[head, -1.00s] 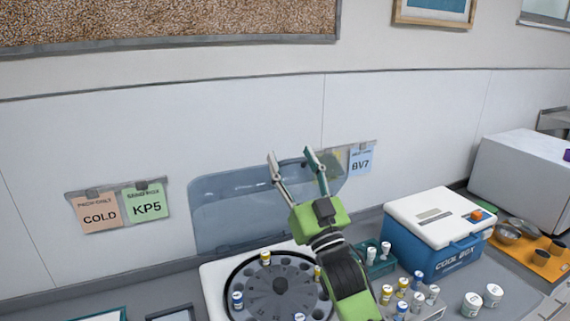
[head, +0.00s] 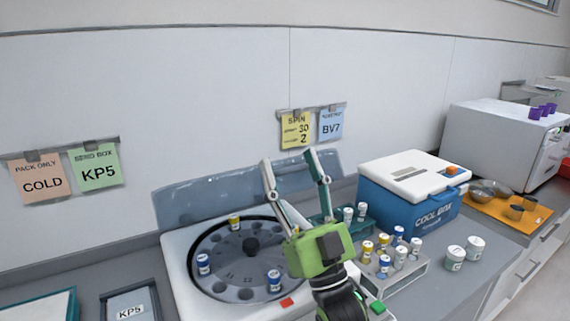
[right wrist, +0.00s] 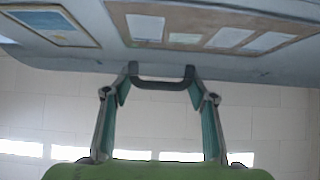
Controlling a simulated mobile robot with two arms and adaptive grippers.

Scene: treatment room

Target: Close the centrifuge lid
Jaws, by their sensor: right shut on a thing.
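The centrifuge (head: 180,255) is a white box on the counter with a round dark rotor (head: 235,280) that holds several capped vials. Its translucent blue lid (head: 200,205) stands open, tilted up at the back of the machine. My right gripper (head: 288,156) is at the lid's upper edge, right of its middle. In the right wrist view its fingertips (right wrist: 160,76) are at the two ends of a dark handle (right wrist: 160,84), and it is shut on that handle. My left gripper is not in view.
Right of the centrifuge are a rack of vials (head: 418,272), a blue cool box (head: 405,210) with a white lid, and two white jars (head: 455,258). An orange mat (head: 490,205) with bowls lies further right. A KP5 tray (head: 130,303) is at the front left.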

